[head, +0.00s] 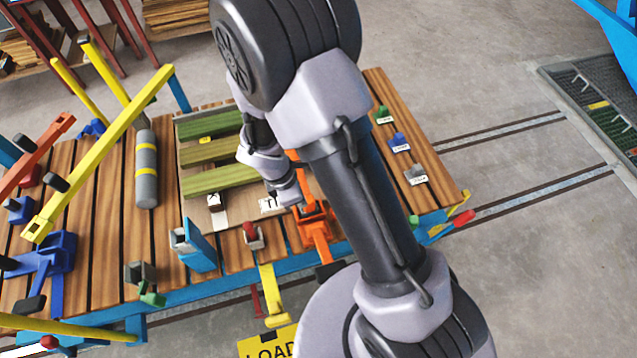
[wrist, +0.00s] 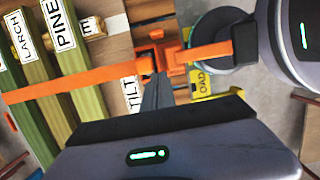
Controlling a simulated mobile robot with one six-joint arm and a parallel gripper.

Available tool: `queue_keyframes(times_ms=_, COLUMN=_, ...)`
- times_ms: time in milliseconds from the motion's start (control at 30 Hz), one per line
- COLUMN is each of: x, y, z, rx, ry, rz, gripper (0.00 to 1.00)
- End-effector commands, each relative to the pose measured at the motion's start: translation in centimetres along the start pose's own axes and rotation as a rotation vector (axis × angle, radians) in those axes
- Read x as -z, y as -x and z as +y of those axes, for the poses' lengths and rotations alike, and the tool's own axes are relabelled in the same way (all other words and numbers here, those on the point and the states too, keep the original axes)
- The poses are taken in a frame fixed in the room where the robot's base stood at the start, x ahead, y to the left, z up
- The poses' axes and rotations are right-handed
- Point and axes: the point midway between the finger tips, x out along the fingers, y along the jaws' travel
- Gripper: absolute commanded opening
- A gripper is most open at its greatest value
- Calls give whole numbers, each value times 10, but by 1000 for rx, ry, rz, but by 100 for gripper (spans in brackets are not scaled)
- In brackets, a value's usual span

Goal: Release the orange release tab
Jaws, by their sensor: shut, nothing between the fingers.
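An orange mechanism (head: 318,226) stands at the front edge of the wooden table, partly hidden behind my arm in the head view. In the wrist view it shows as an orange bracket (wrist: 157,48) with a long orange bar (wrist: 75,82) and a black grip (wrist: 246,42). I cannot tell which orange part is the release tab. My gripper (wrist: 157,84) is shut and empty. Its fingertips appear just beside the bracket and bar; whether they touch is unclear. In the head view my gripper (head: 290,198) is beside the mechanism, near the TILT label (head: 270,205).
Green boards (head: 218,178) lie left of my gripper. A red knob (head: 250,231), a blue block (head: 193,245) and a yellow lever (head: 270,290) line the front edge. Small coloured levers (head: 400,143) stand on the right. A grey cylinder (head: 146,170) lies farther left.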

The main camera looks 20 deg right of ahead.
Motion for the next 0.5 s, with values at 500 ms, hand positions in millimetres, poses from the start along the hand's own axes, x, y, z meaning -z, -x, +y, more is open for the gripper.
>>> queue_keyframes(times_ms=500, x=1, y=-60, z=-1, rx=3, ry=-7, rz=-1, gripper=0)
